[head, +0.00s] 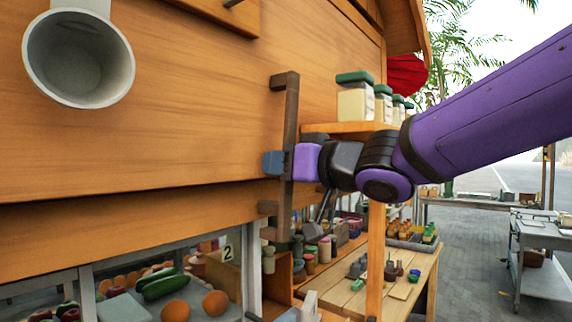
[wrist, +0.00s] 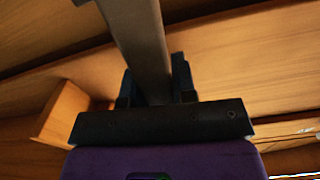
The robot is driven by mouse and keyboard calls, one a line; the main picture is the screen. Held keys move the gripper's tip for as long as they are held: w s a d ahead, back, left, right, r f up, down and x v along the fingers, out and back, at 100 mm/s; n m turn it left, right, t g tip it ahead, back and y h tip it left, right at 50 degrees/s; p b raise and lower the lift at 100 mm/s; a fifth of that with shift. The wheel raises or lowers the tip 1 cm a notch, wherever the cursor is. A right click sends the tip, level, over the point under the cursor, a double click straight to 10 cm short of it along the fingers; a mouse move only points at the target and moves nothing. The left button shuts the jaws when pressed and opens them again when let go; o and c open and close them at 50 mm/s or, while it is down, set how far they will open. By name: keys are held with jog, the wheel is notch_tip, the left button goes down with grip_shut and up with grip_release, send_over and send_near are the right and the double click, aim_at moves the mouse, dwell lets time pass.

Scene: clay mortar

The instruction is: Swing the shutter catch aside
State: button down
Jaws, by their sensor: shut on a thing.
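The shutter catch (head: 290,108) looks like a dark grey-brown upright bar with a bent top, standing against the wooden wall at the shutter's right end. My gripper (head: 288,162) is shut on the bar around its middle, one blue finger on its left and the purple hand on its right. In the wrist view the catch (wrist: 138,35) runs down between the two dark fingers of my gripper (wrist: 155,88). The wooden shutter (head: 150,140) is the broad panel left of the bar. The bar's gripped part is partly hidden by the fingers.
A white cup-shaped fitting (head: 80,60) sticks out at upper left. Green-lidded jars (head: 355,100) stand on a shelf close behind my wrist. Produce lies behind a window (head: 165,290) below. A wooden table (head: 400,290) with small goods is at lower right, beside open paving.

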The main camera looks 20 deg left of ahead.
aim_at(250, 156)
jog(key=s+m, duration=0.1)
jog(key=s+a+m, duration=0.1)
jog(key=s+r+m, duration=0.1)
jog(key=s+m, duration=0.1)
jog(key=shift+a+r, duration=0.1)
jog(key=shift+a, duration=0.2)
jog(key=c, duration=0.9)
grip_release()
jog(key=v, duration=1)
jog(key=shift+s+d, duration=0.2)
jog(key=shift+d, duration=0.15)
